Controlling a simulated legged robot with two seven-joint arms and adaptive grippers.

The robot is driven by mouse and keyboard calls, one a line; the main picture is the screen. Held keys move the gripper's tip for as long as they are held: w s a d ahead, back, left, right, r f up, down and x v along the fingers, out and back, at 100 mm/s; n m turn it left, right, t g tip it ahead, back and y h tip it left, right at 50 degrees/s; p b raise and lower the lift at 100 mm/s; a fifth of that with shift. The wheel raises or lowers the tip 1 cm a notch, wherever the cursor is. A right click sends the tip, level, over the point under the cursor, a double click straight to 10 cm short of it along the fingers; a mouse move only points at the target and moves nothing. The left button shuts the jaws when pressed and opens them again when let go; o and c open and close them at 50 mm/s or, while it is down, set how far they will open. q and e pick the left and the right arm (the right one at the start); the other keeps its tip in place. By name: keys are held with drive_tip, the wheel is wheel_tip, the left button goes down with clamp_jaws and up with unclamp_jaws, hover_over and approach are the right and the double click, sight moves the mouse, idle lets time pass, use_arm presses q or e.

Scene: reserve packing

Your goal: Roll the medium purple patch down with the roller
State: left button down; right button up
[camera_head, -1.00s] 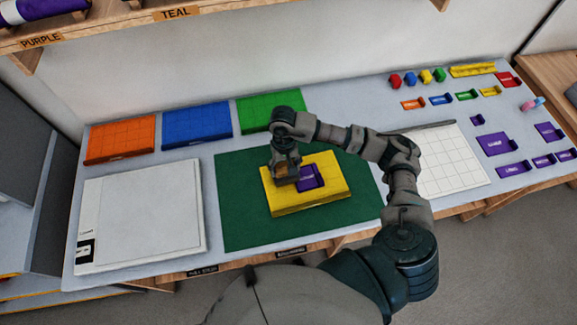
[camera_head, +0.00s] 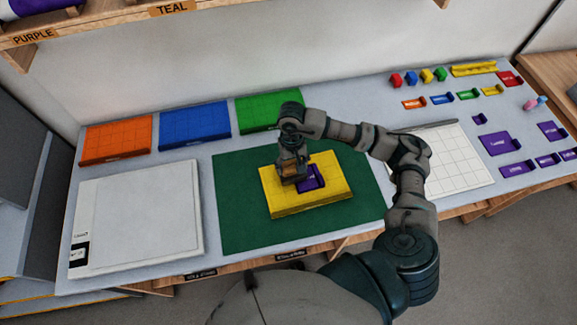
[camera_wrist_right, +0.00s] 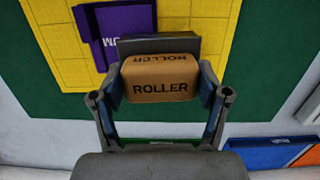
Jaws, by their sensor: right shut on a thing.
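The purple patch (camera_head: 315,180) lies on the yellow block (camera_head: 338,202), which sits on a green mat (camera_head: 235,225). The patch also shows in the wrist view (camera_wrist_right: 105,22), with the letters "UM" on it. My right gripper (camera_head: 291,180) is shut on the roller, gripping its brown handle (camera_wrist_right: 163,88) marked "ROLLER". The roller's dark head (camera_wrist_right: 130,47) is in front of the handle and overlaps part of the patch in the wrist view. I cannot tell whether it touches the patch. My left gripper is not in view.
Orange (camera_head: 116,138), blue (camera_head: 195,123) and green (camera_head: 268,110) blocks stand along the back. A white panel (camera_head: 140,220) lies at left and a white gridded board (camera_head: 455,165) at right. Several small coloured pieces and purple patches (camera_head: 493,145) lie at far right.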

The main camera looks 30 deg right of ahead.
drive_tip(key=shift+s+d+b, duration=0.15)
drive_tip(key=shift+d+b, duration=0.15)
drive_tip(key=shift+d, duration=0.5)
drive_tip(key=shift+s+d+b, duration=0.1)
drive_tip(key=shift+d+b, duration=0.15)
drive_tip(key=shift+d, duration=0.5)
drive_tip(key=shift+d+b, duration=0.2)
drive_tip(key=shift+b, duration=0.3)
wheel_tip(320, 180, up, 9)
drive_tip(key=p, duration=0.4)
drive_tip(key=shift+r, duration=0.1)
drive_tip(key=shift+a, duration=0.1)
drive_tip(key=w+a+f+n, duration=0.1)
drive_tip(key=w+a+f, duration=0.2)
drive_tip(key=w+a, duration=0.3)
drive_tip(key=shift+a+f+n, duration=0.25)
drive_tip(key=shift+f+n, duration=0.1)
drive_tip(key=shift+n, duration=0.05)
